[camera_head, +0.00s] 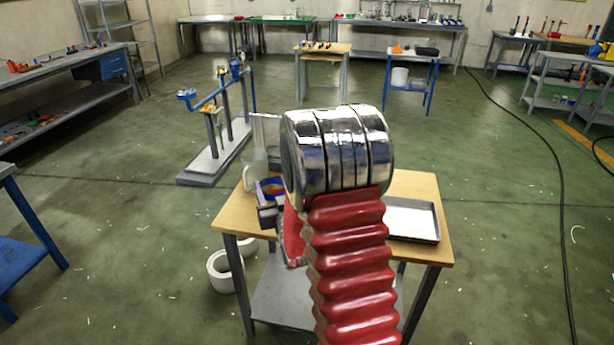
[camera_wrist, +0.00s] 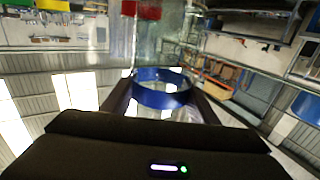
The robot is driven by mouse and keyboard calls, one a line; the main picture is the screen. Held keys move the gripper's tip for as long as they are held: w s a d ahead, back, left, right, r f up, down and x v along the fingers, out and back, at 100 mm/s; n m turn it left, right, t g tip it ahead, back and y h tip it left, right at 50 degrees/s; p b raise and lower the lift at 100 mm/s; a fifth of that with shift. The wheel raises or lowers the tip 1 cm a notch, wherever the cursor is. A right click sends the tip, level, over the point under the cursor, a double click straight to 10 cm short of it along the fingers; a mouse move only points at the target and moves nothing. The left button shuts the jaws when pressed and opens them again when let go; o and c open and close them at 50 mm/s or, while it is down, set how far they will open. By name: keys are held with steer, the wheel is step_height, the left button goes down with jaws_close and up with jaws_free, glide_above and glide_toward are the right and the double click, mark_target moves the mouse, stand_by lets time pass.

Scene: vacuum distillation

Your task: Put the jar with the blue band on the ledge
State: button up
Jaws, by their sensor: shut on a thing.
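The jar with the blue band (camera_wrist: 158,98) is clear glass and sits between the two dark fingers of my gripper (camera_wrist: 160,88) in the wrist view. The fingers are shut on it at the band. In the head view my gripper (camera_head: 268,214) is over the left part of the wooden table, partly hidden by my arm. Some blue of the jar (camera_head: 270,185) shows there beside a clear glass shape. Whether the jar touches the table cannot be told. I cannot pick out the ledge with certainty.
The wooden table (camera_head: 425,187) carries a metal tray (camera_head: 412,220) on its right. A grey stand with a blue beam (camera_head: 215,92) is behind left. A red thing (camera_wrist: 140,9) shows beyond the jar.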

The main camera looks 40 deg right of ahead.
steer(key=w+a+f+n+y, duration=0.1)
steer(key=a+f+y, duration=0.1)
steer(key=a, duration=0.9)
steer(key=w+a+f+n+y, duration=0.2)
steer(key=a+y, duration=0.1)
steer(key=a, duration=0.9)
steer(key=shift+a+f+n+t, duration=0.2)
steer(key=shift+a+n+t, duration=0.1)
steer(key=shift+t, duration=0.1)
steer(key=shift+w+d, duration=0.1)
steer(key=shift+d, duration=0.1)
